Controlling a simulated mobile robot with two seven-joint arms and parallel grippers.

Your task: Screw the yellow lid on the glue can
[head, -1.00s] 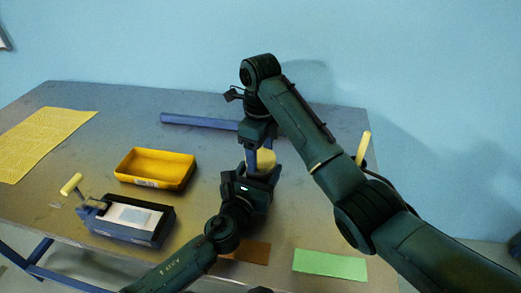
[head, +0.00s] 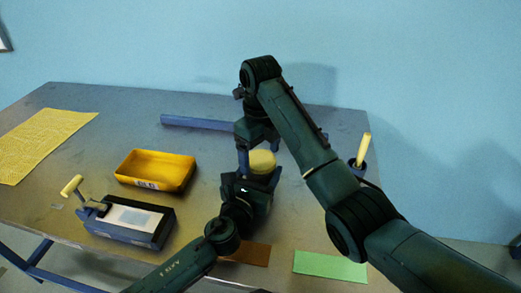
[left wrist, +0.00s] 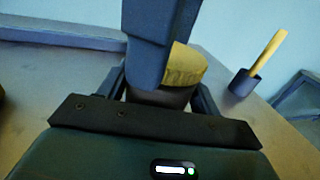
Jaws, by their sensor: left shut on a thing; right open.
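The yellow lid (head: 262,160) sits on top of the glue can, in the middle of the table. The lid also shows in the left wrist view (left wrist: 186,66), partly behind a blue-grey finger of my right gripper. The dark can (left wrist: 160,97) stands between the fingers of my left gripper (head: 258,183), which is shut on it. Most of the can is hidden. My right gripper (head: 257,152) points down over the lid and is open, with one finger beside the lid's left side. The other finger is hard to see. I cannot tell how tightly the lid is seated.
A yellow tray (head: 122,172) and a dark box (head: 157,238) with a yellow-handled part stand left. A yellow mat (head: 35,140) lies far left. A blue bar (head: 195,123) lies behind. A brown piece (head: 252,255) and green piece (head: 330,266) lie in front. A cup (head: 358,168) holds a yellow stick.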

